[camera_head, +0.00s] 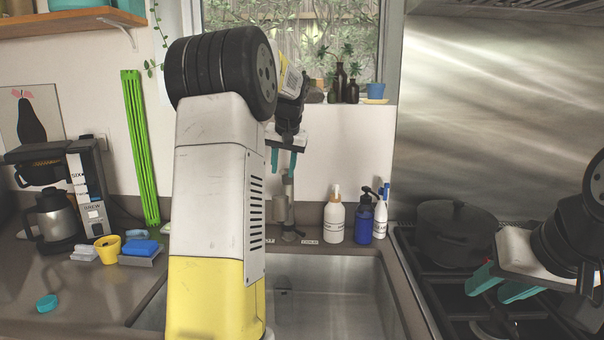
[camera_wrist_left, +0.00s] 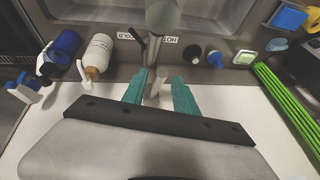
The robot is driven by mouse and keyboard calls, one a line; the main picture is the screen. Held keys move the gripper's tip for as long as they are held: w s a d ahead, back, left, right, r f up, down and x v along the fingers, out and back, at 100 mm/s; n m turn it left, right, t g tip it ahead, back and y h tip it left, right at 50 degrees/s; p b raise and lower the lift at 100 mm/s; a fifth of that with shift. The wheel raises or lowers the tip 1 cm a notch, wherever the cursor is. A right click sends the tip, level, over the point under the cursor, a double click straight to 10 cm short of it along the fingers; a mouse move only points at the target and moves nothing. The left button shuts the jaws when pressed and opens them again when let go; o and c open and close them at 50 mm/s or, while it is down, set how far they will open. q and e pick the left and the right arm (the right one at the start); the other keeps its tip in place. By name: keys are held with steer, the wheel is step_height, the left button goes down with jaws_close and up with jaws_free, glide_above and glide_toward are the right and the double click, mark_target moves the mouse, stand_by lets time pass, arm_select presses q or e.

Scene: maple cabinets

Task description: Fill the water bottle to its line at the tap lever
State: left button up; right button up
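The metal tap (camera_head: 289,215) stands behind the sink, and its top lies under my left gripper. My left gripper (camera_head: 284,160) is open, with its teal fingers just above the tap. In the left wrist view the fingers (camera_wrist_left: 157,92) are apart, with a slim light metal part of the tap (camera_wrist_left: 158,84) in line between them; I cannot tell whether they touch it. A grey cylinder (camera_wrist_left: 162,14) shows beyond it. My right gripper (camera_head: 500,286) is open and empty over the stove. I cannot make out a water bottle or its line.
The sink (camera_head: 330,290) is partly hidden by my left arm. A white pump bottle (camera_head: 334,220), a blue pump bottle (camera_head: 363,222) and a spray bottle (camera_head: 381,218) stand right of the tap. A pot (camera_head: 455,232) sits on the stove. A teal disc (camera_head: 47,303) lies on the left counter.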

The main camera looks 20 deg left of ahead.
arm_select(q)
steer(key=shift+x, duration=1.15)
steer(key=shift+c, duration=0.2)
jaws_close()
stand_by(0.4)
